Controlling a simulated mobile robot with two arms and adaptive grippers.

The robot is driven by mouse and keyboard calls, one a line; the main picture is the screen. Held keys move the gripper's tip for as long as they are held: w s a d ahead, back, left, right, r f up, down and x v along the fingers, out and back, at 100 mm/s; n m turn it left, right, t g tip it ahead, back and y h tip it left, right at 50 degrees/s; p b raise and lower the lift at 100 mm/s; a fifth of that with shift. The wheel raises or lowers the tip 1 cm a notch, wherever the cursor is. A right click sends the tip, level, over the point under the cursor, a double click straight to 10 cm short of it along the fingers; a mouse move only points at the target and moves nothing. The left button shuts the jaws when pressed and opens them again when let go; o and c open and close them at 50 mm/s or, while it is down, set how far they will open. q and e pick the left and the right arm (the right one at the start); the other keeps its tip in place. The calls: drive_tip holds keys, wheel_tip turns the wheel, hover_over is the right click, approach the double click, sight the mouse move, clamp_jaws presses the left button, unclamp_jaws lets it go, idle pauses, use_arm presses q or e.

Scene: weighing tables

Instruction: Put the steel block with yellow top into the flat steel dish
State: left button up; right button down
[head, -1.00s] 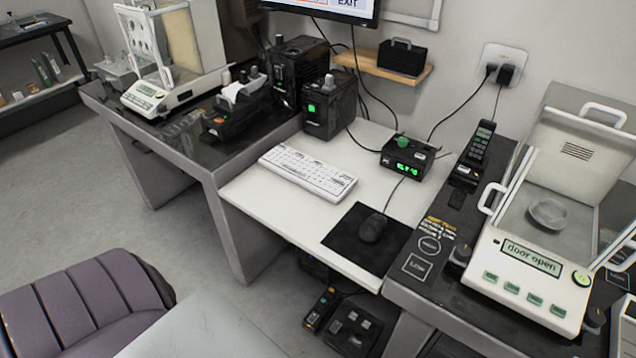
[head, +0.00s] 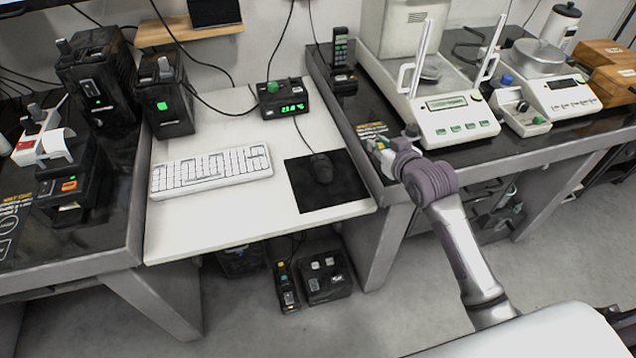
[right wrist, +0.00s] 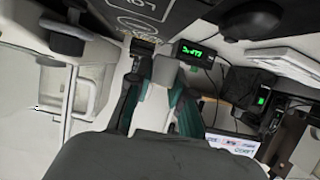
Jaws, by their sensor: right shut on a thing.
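My right gripper (head: 378,146) is shut by the front left corner of the balance, above the dark bench. It holds a small thing, taken to be the steel block with yellow top; only a small yellowish spot shows at the fingertips. In the right wrist view the fingers (right wrist: 155,98) have a pale grey piece between them, its top not clear. The flat steel dish (head: 431,73) sits inside the white balance (head: 455,122), behind and to the right of the gripper, and the two are apart. My left gripper is out of view.
The balance's glass panels and upright handles (head: 488,62) stand around the dish. A second scale (head: 560,98) is to the right. A phone (head: 341,50) stands behind the gripper. A mouse (head: 321,168), keyboard (head: 211,172) and green-lit display box (head: 283,100) are to the left.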

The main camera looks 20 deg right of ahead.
drive_tip(key=shift+w+d+r, duration=0.2)
drive_tip(key=shift+w+d, duration=0.7)
drive_tip(key=shift+d, duration=0.2)
hover_over(343, 193)
wheel_tip(343, 193, down, 7)
drive_tip(key=shift+w+d+r, duration=0.1)
drive_tip(key=shift+r, duration=0.05)
drive_tip(key=shift+f, duration=2)
drive_tip(key=shift+f, duration=0.1)
drive_tip(key=c, duration=1)
unclamp_jaws()
drive_tip(key=shift+c, duration=0.2)
